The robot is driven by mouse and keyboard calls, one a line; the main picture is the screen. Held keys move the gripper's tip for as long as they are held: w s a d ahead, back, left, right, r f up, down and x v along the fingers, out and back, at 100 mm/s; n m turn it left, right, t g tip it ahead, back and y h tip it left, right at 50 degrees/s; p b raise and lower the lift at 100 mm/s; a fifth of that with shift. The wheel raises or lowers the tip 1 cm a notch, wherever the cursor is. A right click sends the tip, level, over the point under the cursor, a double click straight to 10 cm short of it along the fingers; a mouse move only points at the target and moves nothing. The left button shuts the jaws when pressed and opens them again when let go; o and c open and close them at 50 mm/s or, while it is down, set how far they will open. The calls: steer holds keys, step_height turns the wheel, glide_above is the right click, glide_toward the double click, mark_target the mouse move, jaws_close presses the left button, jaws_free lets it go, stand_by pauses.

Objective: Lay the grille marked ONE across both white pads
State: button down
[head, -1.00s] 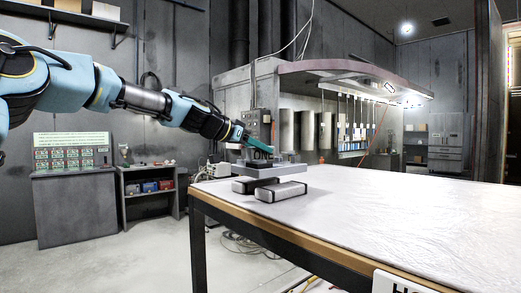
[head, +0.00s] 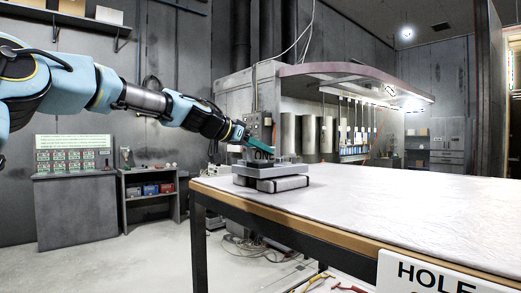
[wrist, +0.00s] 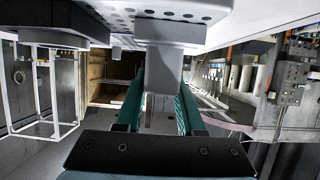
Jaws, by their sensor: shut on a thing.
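The grille (head: 273,171) is a grey slab with a raised block on top that bears the dark letters ONE. My gripper (head: 262,149) is shut on the grille's raised part from above. In the wrist view the two teal fingers stand either side of a grey block (wrist: 166,66) below the perforated slab (wrist: 172,12). The pads are partly hidden under the grille.
The white table top (head: 400,200) is clear to the right of the pads. A sign reading HOLE (head: 425,272) hangs at its front edge. A hooded oven (head: 350,75) stands behind. A low shelf (head: 150,190) and a panel desk (head: 75,210) stand at the left.

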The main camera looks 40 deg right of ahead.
steer(key=shift+f+b, duration=0.25)
steer(key=shift+b, duration=0.15)
steer(key=shift+c, duration=2.2)
jaws_free()
steer(key=shift+a, duration=0.1)
steer(key=s+b+v, duration=0.1)
steer(key=b+v, duration=0.3)
steer(key=v, duration=0.6)
steer(key=shift+w+a+r, duration=0.2)
steer(key=shift+w+a, duration=0.05)
steer(key=shift+w, duration=0.2)
